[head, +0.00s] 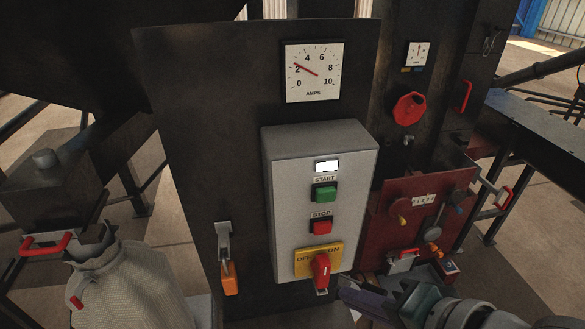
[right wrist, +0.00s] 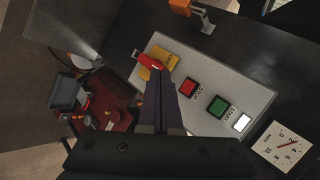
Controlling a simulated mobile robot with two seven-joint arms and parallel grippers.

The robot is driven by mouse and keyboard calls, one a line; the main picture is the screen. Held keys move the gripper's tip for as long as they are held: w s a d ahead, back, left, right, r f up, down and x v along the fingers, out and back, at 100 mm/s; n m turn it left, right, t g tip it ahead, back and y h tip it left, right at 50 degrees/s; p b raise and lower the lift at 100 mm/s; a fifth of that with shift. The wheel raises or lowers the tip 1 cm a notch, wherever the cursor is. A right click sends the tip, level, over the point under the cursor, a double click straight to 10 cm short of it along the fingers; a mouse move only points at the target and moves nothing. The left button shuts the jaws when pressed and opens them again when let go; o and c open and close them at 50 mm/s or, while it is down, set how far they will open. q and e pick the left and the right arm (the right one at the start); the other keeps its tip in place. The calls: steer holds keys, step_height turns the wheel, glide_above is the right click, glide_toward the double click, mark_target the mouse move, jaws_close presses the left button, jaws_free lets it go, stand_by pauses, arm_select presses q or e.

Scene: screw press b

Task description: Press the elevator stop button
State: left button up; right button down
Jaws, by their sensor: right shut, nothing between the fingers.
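The red STOP button (head: 320,226) is on the front of a grey control box (head: 275,200), below the green START button (head: 325,194). In the right wrist view the stop button (right wrist: 188,87) lies just right of my fingertips. A red rotary knob (head: 321,270) on a yellow plate (head: 304,262) is below the stop button. My right gripper (head: 345,286) is shut and empty, at the lower right corner of the box, beside the knob and below the stop button. In the right wrist view its fingertips (right wrist: 161,76) overlap the area by the yellow plate; contact cannot be told. My left gripper is not in view.
An amps gauge (head: 314,71) is above the box. A red box (head: 422,215) with small levers stands to the right, and a red knob (head: 408,108) is above it. An orange-handled lever (head: 229,278) and a sack (head: 130,285) are at left.

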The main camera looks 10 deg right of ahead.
steer(key=b, duration=0.4)
glide_toward(330, 264)
steer(key=w+a, duration=0.3)
steer(key=shift+w+a, duration=0.1)
steer(key=shift+w, duration=0.95)
steer(key=shift+w+b, duration=0.2)
steer(key=shift+b, duration=0.1)
stand_by(0.6)
steer(key=shift+w, duration=0.25)
steer(key=shift+w, duration=0.4)
stand_by(0.6)
stand_by(0.4)
steer(key=shift+s+p, duration=0.65)
steer(key=shift+s, duration=0.2)
